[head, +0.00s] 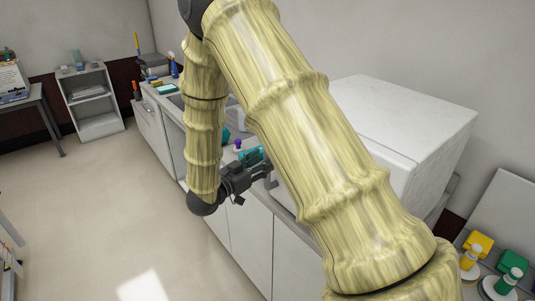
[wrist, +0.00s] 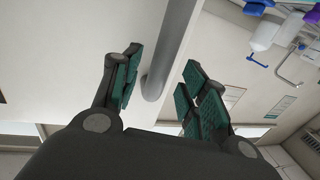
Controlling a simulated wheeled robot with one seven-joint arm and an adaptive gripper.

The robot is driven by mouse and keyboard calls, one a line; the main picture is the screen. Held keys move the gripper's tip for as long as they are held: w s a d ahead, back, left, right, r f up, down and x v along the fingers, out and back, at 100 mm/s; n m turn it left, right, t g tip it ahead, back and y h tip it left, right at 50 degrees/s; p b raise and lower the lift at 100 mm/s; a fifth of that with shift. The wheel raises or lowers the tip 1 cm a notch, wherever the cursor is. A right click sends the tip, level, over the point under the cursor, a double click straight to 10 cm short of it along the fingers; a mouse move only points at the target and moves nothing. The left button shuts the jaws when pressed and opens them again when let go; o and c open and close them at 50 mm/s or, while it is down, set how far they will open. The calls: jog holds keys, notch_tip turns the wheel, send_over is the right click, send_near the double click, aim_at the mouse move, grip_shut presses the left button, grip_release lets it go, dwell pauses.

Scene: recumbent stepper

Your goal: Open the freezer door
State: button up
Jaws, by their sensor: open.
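The freezer is most likely the white box-shaped appliance (head: 415,125) on the counter in the head view. My arm hides most of its front. In the wrist view a grey bar handle (wrist: 176,45) stands out from a pale flat panel (wrist: 75,50), probably the freezer door. I see no gap that shows the door open. My gripper (wrist: 160,82) is open, with its green-padded fingers on either side of the bar's lower end. I cannot tell whether either finger touches it. In the head view my gripper (head: 256,158) is at the appliance's left, partly hidden by my arm.
White base cabinets (head: 250,235) run along the wall under the counter. Yellow and green stepper-like items (head: 490,255) stand at the lower right. A white shelf unit (head: 95,100) stands at the far left. The floor (head: 100,210) left of the counter is clear.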

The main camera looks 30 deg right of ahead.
jog(key=shift+p+x, duration=0.5)
jog(key=shift+x, duration=1.2)
grip_shut()
